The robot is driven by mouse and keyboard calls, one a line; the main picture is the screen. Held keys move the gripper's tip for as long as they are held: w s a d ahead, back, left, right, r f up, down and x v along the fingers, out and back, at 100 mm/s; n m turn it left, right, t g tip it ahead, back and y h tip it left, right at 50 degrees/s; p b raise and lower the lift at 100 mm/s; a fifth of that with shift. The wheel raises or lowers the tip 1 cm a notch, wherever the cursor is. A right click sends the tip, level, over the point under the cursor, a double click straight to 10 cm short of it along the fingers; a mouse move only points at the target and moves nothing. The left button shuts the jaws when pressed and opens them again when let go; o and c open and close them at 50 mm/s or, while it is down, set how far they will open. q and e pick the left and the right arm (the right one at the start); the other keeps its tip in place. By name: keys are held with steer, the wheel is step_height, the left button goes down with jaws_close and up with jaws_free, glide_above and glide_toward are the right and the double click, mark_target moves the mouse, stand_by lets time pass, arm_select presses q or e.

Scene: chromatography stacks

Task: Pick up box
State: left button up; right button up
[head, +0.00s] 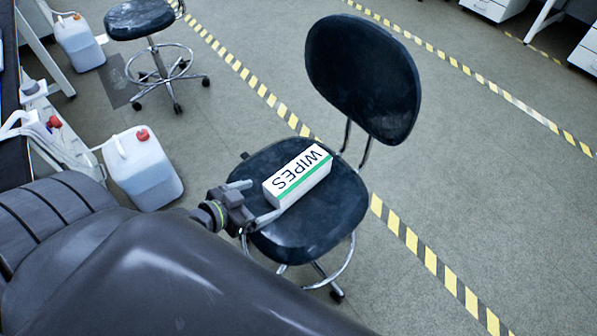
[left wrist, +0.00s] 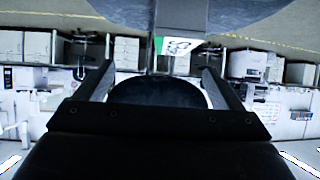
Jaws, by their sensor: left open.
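The box (head: 298,176) is white with a green stripe and the word WIPES. It lies on the dark seat (head: 312,222) of a chair. My left gripper (head: 254,200) is open at the box's left end, with its fingers spread to either side of that end; I cannot tell whether they touch it. In the left wrist view the box (left wrist: 180,45) shows at the top centre, beyond the open fingers of the left gripper (left wrist: 160,75). My right gripper is not in view.
The chair's backrest (head: 362,78) rises behind the box. A white jug with a red cap (head: 143,170) stands on the floor at left. A second stool (head: 140,18) and another jug (head: 80,42) stand farther back. The floor at right is clear, with yellow-black tape.

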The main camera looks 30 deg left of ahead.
arm_select(q)
steer(key=a+t, duration=0.1)
steer(key=b, duration=0.1)
glide_toward(303, 167)
steer(key=x, duration=0.3)
steer(key=shift+d, duration=0.15)
steer(key=shift+w+d+f+b, duration=0.1)
steer(key=shift+w+f+b, duration=0.2)
steer(key=shift+w, duration=0.1)
steer(key=x, duration=0.2)
steer(key=b+x, duration=0.1)
steer(key=x, duration=0.1)
steer(key=shift+w+f, duration=0.1)
steer(key=shift+w, duration=0.15)
steer(key=shift+w+f+b, duration=0.1)
steer(key=shift+w+b, duration=0.15)
steer(key=shift+b, duration=0.05)
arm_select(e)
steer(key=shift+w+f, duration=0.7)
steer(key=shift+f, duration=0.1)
arm_select(q)
steer(key=c, duration=1.1)
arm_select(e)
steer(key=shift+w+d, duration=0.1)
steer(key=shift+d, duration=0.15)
